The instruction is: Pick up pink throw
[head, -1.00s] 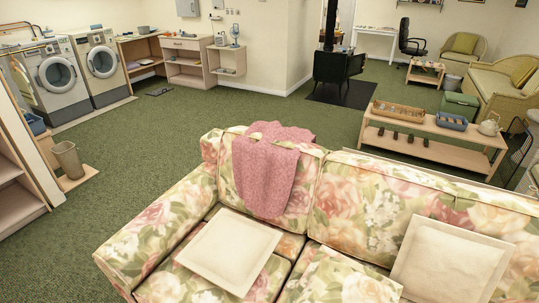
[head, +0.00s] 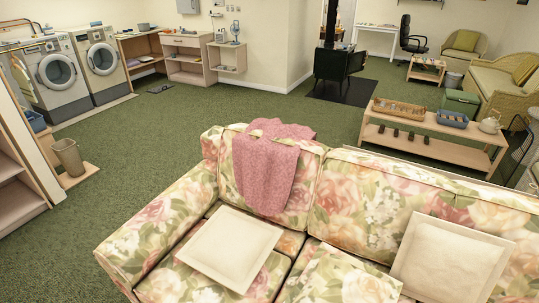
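The pink throw (head: 265,172) hangs over the top of the floral sofa's backrest, in the middle of the head view. Its upper part is bunched on the top edge and its lower part hangs down the front of the left back cushion. The floral sofa (head: 345,195) fills the lower part of the view. Neither of my grippers shows in the head view.
Behind the sofa stands a low wooden bench (head: 427,147) with trays. A black stove (head: 338,65) and washing machines (head: 58,76) are farther back. Green carpet (head: 170,135) is clear at left.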

